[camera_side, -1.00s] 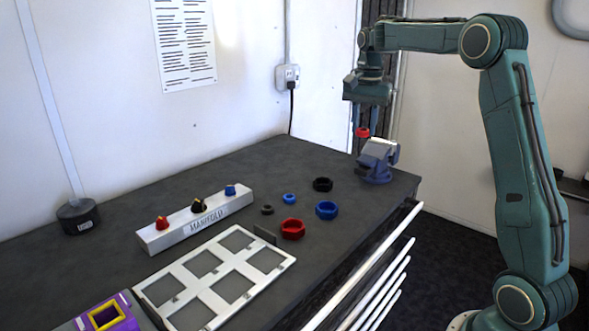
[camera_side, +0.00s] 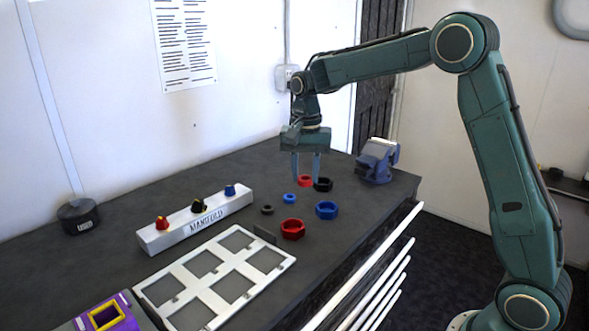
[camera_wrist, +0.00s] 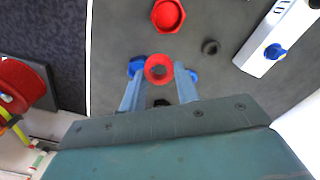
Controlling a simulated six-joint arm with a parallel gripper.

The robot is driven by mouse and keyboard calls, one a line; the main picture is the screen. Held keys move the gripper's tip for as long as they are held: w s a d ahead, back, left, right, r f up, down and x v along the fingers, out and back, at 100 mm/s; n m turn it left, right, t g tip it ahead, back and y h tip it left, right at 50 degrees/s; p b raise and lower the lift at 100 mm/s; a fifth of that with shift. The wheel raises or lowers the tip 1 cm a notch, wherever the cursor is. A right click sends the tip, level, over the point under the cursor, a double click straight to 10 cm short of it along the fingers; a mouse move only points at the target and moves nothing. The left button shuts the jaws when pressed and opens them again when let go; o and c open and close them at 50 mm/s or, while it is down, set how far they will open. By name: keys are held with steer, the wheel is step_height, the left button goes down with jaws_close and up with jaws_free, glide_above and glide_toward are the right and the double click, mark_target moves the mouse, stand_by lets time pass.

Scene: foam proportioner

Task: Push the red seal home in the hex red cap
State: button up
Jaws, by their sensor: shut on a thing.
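The red seal (camera_side: 305,181) is a small red ring held between the fingertips of my gripper (camera_side: 306,178), above the bench. In the wrist view the red seal (camera_wrist: 159,68) shows its open hole between the two fingers (camera_wrist: 160,82). The hex red cap (camera_side: 292,229) stands on the bench with its open side up, nearer the side camera than my gripper. In the wrist view the hex red cap (camera_wrist: 168,15) lies just beyond the seal, apart from it, and its recess looks empty.
A blue hex cap (camera_side: 326,210), small blue ring (camera_side: 289,198), black cap (camera_side: 323,184) and small black ring (camera_side: 267,210) lie around. A white manifold block (camera_side: 195,220) and a white framed tray (camera_side: 215,276) are at left. A vise (camera_side: 377,161) stands behind right.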

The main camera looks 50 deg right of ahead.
steer(key=shift+n, duration=0.6)
steer(key=a, duration=0.1)
steer(key=a+f, duration=0.1)
steer(key=a, duration=0.1)
steer(key=a+f, duration=0.1)
steer(key=a, duration=0.1)
steer(key=shift+s, duration=0.2)
steer(key=shift+d+f, duration=0.1)
steer(key=shift+f, duration=0.15)
steer(key=shift+f, duration=3.15)
steer(key=o, duration=1.3)
steer(key=shift+o, duration=0.2)
steer(key=shift+r, duration=0.1)
